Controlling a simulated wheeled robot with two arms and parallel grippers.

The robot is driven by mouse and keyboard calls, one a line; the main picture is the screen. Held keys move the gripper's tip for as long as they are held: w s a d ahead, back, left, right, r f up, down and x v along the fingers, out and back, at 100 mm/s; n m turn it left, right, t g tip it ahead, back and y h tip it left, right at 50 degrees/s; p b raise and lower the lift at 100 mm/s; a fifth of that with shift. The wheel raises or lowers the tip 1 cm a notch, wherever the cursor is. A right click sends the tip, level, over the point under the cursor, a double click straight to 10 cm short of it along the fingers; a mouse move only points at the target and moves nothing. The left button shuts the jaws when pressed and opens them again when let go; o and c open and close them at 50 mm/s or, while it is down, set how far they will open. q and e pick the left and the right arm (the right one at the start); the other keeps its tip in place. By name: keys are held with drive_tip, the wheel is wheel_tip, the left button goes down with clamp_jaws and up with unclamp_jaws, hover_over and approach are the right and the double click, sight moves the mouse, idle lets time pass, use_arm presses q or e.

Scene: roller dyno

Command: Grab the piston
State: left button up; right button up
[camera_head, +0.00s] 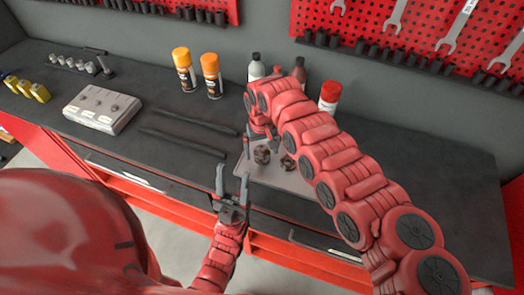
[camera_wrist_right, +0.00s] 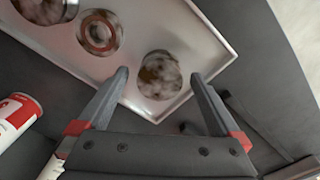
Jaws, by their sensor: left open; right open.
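A light metal tray (camera_head: 270,178) on the bench holds brownish metal parts, one at the left (camera_head: 262,155) and one at the right (camera_head: 288,163). In the right wrist view, a round, stained metal part (camera_wrist_right: 158,75), likely the piston, lies on the tray between my fingertips in the picture. I cannot tell the height gap. A ring-shaped part (camera_wrist_right: 98,33) and a dark round part (camera_wrist_right: 43,6) lie beyond it. My right gripper (camera_wrist_right: 160,76) is open and points down over the tray.
Orange-capped spray cans (camera_head: 184,69), bottles and a red-capped can (camera_head: 329,96) stand behind the tray. Two dark bars (camera_head: 185,140) and a grey box (camera_head: 102,108) lie left of it. My right arm hides part of the bench's right side.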

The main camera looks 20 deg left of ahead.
drive_tip(key=shift+f, duration=0.7)
clamp_jaws()
